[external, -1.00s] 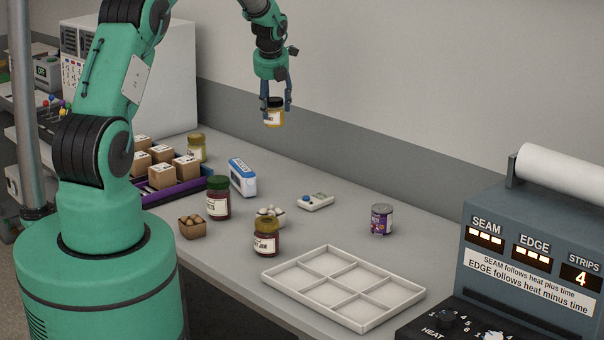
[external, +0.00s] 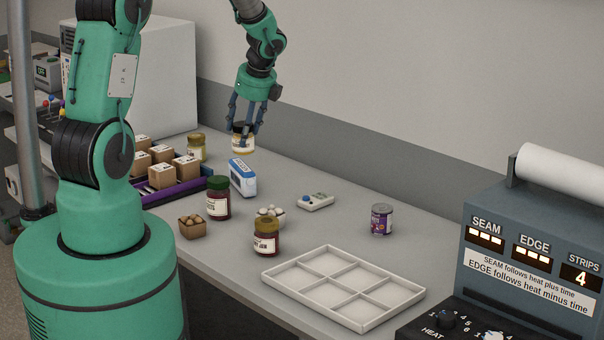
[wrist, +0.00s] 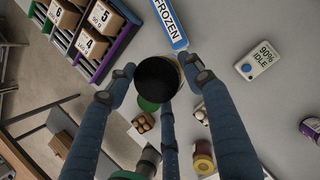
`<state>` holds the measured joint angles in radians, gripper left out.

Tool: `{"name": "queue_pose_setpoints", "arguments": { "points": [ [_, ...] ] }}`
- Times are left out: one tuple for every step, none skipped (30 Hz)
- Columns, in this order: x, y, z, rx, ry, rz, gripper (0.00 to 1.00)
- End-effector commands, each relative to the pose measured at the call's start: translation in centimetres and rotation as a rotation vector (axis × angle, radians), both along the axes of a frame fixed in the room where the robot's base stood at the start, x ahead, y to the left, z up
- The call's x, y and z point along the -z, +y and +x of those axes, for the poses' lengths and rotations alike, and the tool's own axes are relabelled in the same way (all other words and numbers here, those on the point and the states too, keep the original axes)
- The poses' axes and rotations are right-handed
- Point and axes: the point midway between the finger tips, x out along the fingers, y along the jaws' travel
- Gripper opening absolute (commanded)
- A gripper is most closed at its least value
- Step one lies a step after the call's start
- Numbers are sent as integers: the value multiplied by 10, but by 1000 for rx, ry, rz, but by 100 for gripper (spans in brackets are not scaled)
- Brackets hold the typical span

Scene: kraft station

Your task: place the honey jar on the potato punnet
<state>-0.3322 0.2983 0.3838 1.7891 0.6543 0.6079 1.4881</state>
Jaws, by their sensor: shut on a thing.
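The honey jar (external: 243,144) has a dark lid and a pale label. My gripper (external: 244,127) is shut on it and holds it in the air above the back of the bench, beyond the blue-and-white frozen pack. In the wrist view the jar's black lid (wrist: 156,82) is between my fingers. The potato punnet (external: 192,229), a small brown tray of brown potatoes, stands near the bench's front edge, below and in front of the held jar. The punnet also shows in the wrist view (wrist: 143,123), below the jar.
A green-lidded jar (external: 218,199) stands right beside the punnet. A purple tray of boxes (external: 190,191) is to the left. An empty divided tray (external: 343,288) lies right.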

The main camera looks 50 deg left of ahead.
Motion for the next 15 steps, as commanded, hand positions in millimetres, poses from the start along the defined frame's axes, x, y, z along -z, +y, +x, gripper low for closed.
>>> {"name": "queue_pose_setpoints", "arguments": {
  "points": [
    [-2, -8, -16, -42, 0, 0, 0],
    [-2, -13, -25, -72, 1, 0, 0],
    [-2, -19, -38, -113, 1, -1, 0],
    [-2, -23, -48, -143, 2, 0, 0],
    [-2, -28, -58, -173, 1, 0, 0],
    [-2, -34, -71, -213, 2, 0, 0],
    [-2, -38, -81, -243, 3, -1, 0],
    [-2, -42, -92, -274, 4, 0, 0],
    [-2, -48, -105, -315, 4, -1, 0],
    [-2, -52, -115, -345, 4, -1, 0],
    [-2, -56, -126, -376, 4, -1, 0],
    [-2, -62, -139, -417, 4, -2, 0],
    [-2, -66, -150, -446, 5, -2, 0],
    [-2, -70, -160, -476, 5, -2, 0],
    [-1, -75, -174, -514, 6, -2, 0]
  ]
}}
